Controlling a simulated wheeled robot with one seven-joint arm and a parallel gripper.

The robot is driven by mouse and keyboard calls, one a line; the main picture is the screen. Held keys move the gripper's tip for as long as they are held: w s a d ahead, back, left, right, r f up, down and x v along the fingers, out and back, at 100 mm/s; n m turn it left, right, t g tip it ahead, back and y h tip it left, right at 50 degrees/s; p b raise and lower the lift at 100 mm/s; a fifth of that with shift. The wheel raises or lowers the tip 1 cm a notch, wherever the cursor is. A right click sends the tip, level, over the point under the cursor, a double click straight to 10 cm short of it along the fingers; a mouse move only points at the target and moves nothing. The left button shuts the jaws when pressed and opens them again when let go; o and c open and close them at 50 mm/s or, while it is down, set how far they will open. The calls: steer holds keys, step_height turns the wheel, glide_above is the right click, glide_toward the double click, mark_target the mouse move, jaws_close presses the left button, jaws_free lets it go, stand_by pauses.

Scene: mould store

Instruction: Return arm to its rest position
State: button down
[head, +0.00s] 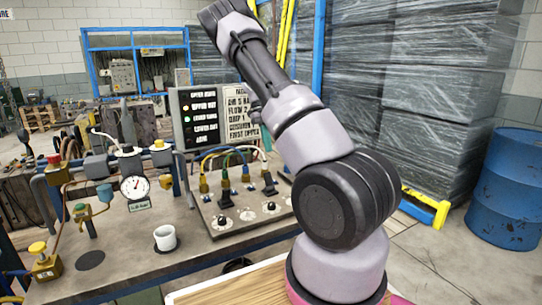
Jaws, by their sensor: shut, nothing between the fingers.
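My arm rises from its pink and white base at the lower right. It leans up and to the left across the middle of the head view and leaves the picture at the top edge.
Wrapped stacks (440,105) and a blue drum (508,190) stand right. Floor is clear at lower right.

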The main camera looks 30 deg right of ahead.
steer(key=shift+w+r, duration=0.3)
stand_by(0.4)
steer(key=s+a+r+n+t+y, duration=0.1)
steer(key=s+a+r+n+t, duration=0.25)
steer(key=s+r+n, duration=0.4)
steer(key=s+a+r+n+t+y, duration=0.2)
steer(key=s+a+r+n, duration=0.3)
steer(key=r+n, duration=0.45)
steer(key=s+a+r+n+t, duration=0.3)
steer(key=s+a+n, duration=0.1)
steer(key=s+n, duration=0.3)
steer(key=s+a+r+n+t, duration=0.3)
steer(key=s+n, duration=0.4)
steer(key=s, duration=0.3)
steer(key=shift+s+a+r+n+h, duration=0.3)
steer(key=shift+a+r+h, duration=0.15)
steer(key=shift+r, duration=0.25)
